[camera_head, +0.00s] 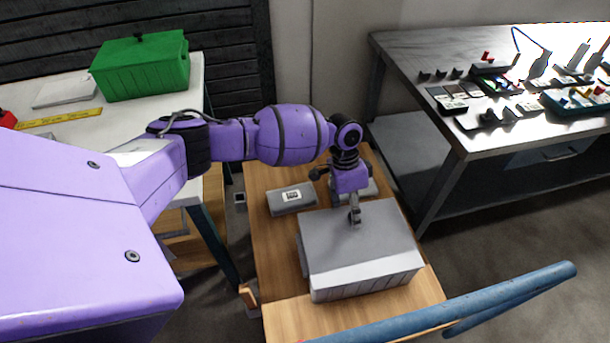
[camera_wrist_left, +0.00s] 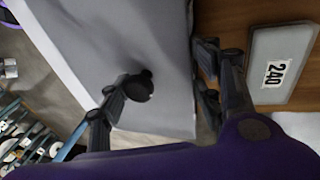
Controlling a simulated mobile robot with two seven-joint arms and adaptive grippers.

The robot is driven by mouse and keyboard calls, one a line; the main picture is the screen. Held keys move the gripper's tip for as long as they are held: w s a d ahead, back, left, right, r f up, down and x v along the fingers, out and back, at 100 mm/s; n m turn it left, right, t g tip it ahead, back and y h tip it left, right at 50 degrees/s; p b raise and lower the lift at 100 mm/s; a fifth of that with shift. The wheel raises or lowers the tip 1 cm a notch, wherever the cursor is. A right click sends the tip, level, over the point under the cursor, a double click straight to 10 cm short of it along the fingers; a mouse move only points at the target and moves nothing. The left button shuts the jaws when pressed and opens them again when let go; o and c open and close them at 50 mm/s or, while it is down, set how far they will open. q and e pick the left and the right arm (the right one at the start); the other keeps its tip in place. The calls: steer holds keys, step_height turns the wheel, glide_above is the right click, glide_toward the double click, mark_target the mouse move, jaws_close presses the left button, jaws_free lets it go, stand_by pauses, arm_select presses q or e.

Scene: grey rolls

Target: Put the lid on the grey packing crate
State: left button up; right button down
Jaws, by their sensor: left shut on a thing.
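The grey packing crate (camera_head: 366,288) stands on the wooden table, its ribbed front wall showing. The flat grey lid (camera_head: 335,240) lies over its top and hides the inside. I cannot tell whether the lid is fully seated. My left gripper (camera_head: 355,216) points down at the lid's upper middle and is shut on the lid. In the left wrist view, the grey lid (camera_wrist_left: 105,40) fills the middle, with a dark round knob (camera_wrist_left: 139,87) by one finger of my left gripper (camera_wrist_left: 165,85). The exact contact is hard to see. My right gripper is not in view.
A labelled grey box (camera_head: 291,201) lies on the wooden table (camera_head: 270,240) behind the crate, with another partly hidden beside it. A green lidded crate (camera_head: 142,68) stands on the white table. A workbench (camera_head: 440,55) with electronics is at right. A blue bar (camera_head: 480,300) crosses the front.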

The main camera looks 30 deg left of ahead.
arm_select(q)
steer(key=o, duration=1.4)
steer(key=shift+w+r, duration=0.1)
steer(key=shift+r, duration=0.1)
steer(key=shift+o, duration=0.2)
steer(key=shift+r, duration=0.1)
steer(key=v, duration=1.1)
steer(key=shift+r, duration=0.35)
steer(key=shift+a+f, duration=0.1)
steer(key=shift+a, duration=0.05)
